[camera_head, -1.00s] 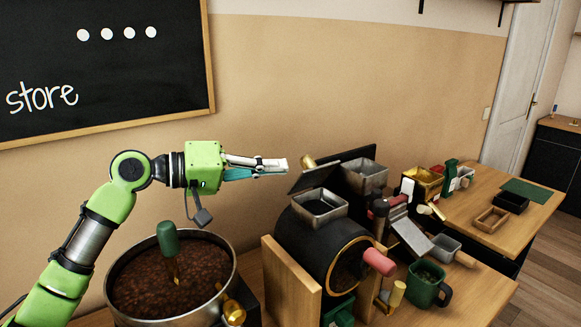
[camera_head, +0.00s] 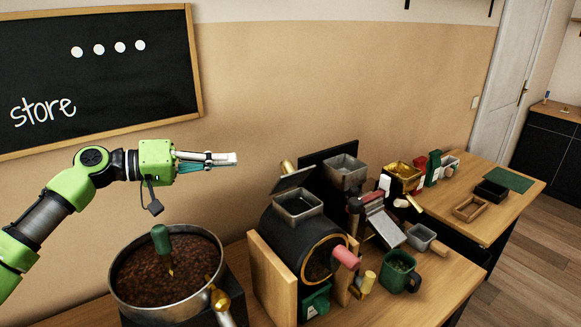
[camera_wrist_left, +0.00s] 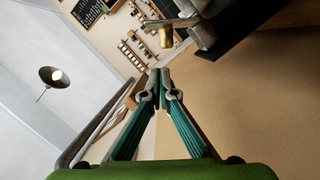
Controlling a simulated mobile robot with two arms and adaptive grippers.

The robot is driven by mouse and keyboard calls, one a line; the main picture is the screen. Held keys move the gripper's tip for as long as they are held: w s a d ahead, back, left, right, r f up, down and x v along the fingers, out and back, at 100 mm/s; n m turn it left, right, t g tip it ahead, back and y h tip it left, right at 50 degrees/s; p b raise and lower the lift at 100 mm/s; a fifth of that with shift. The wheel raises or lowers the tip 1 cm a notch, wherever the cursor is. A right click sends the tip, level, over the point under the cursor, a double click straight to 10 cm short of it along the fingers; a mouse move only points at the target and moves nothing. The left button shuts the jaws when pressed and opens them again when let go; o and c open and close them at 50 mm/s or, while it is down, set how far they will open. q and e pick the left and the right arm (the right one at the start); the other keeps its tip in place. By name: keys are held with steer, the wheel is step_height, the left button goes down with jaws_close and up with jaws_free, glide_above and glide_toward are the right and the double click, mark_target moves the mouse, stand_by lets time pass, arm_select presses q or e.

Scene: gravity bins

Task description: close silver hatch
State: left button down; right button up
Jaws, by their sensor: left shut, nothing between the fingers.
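The silver hatch (camera_head: 291,180) is a flat grey lid with a brass knob (camera_head: 287,166). It stands tilted open above the square metal hopper (camera_head: 298,205) on top of the black drum roaster (camera_head: 290,239). My left gripper (camera_head: 235,158) points right, to the left of the hatch and slightly higher in the picture, with a gap between them. Its fingers are shut and empty. In the left wrist view the fingertips (camera_wrist_left: 160,70) meet, and the brass knob (camera_wrist_left: 165,38) shows beyond them, near the top. My right gripper is not in view.
A large pan of brown beans (camera_head: 131,312) with a green-handled tool stands left of the roaster. A second metal bin (camera_head: 346,172) stands behind the hopper. A green mug (camera_head: 400,272) and a small metal scoop (camera_head: 421,237) are at the right.

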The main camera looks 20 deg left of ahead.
mark_target(287, 172)
arm_select(q)
steer(key=p+x, duration=0.2)
steer(key=x, duration=0.1)
steer(key=f+p+x, duration=0.1)
steer(key=p+x, duration=0.2)
steer(key=x, duration=0.1)
steer(key=s+p+x, duration=0.1)
steer(key=p+x, duration=0.2)
steer(key=shift+d+f, duration=0.25)
steer(key=shift+d, duration=0.3)
steer(key=shift+s+d+f+p, duration=0.35)
steer(key=shift+s+f+p, duration=0.15)
steer(key=shift+s+p, duration=0.05)
steer(key=shift+d+f, duration=0.1)
steer(key=shift+w, duration=0.15)
